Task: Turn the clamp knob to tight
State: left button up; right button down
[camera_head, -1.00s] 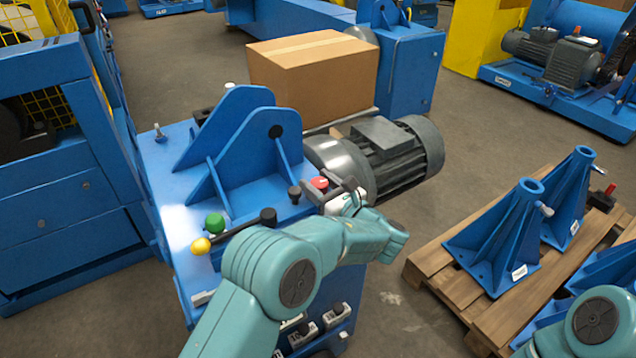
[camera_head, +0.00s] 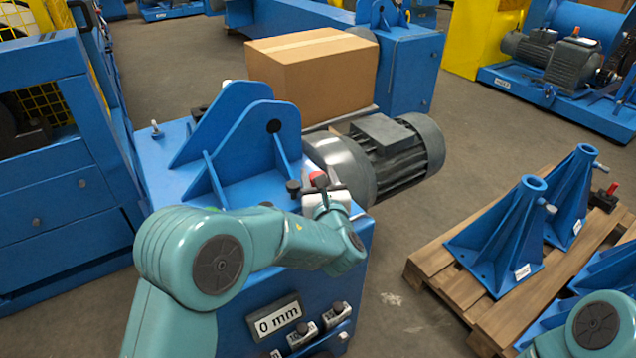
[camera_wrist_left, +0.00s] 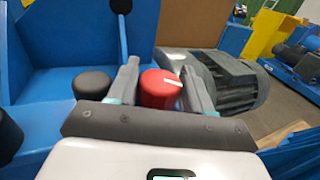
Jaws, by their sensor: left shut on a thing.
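The red knob (camera_head: 318,179) with a white line on its top stands at the right front corner of the blue machine, beside the motor. In the left wrist view the red knob (camera_wrist_left: 160,89) is between the two grey fingers of my left gripper (camera_wrist_left: 162,80), which is shut on it. The white line points to the right there. In the head view my left gripper (camera_head: 322,192) is small and partly covers the knob. No label for tight is readable. My right gripper is out of view.
A black knob (camera_wrist_left: 93,84) stands close left of my gripper. The grey motor (camera_head: 405,150) and a cardboard box (camera_head: 313,82) lie behind. A "0 mm" plate (camera_head: 274,318) is on the machine's front. A pallet (camera_head: 440,275) with blue stands is at right.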

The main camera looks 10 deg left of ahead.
pick_arm(q)
jog(key=shift+a+r+m+t+h, duration=0.15)
jog(key=shift+m+t+h, duration=0.2)
jog(key=shift+h, duration=0.25)
jog(key=o, duration=0.7)
jog(key=shift+w, duration=0.1)
jog(key=shift+b, duration=0.3)
